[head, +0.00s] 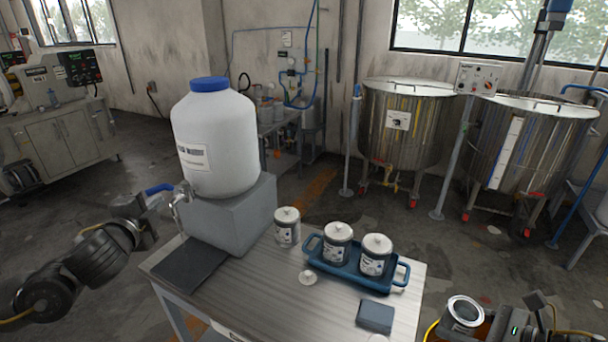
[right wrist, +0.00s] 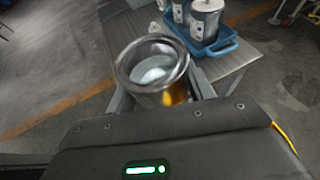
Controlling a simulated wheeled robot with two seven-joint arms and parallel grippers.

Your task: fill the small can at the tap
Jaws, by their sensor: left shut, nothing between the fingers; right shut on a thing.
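The white drum (head: 217,135) with a blue cap stands on a grey block (head: 240,212) at the table's far left. Its metal tap (head: 178,212) is at the drum's lower left, with a blue lever (head: 158,188) beside it. My left gripper (head: 160,203) is shut and empty, close beside the tap and lever; I cannot tell whether it touches them. My right gripper is shut on the small can (head: 465,312), open-topped and roughly upright, off the table's right side. The can also shows in the right wrist view (right wrist: 152,70); its inside looks pale, and I cannot tell its contents.
On the table (head: 300,316) lies a dark mat (head: 190,266) below the tap. A lidded can (head: 287,227) stands beside a blue tray (head: 340,268) holding two more. A small white disc (head: 308,278) and a blue-grey block (head: 375,316) lie nearer. Steel vats (head: 408,130) stand behind.

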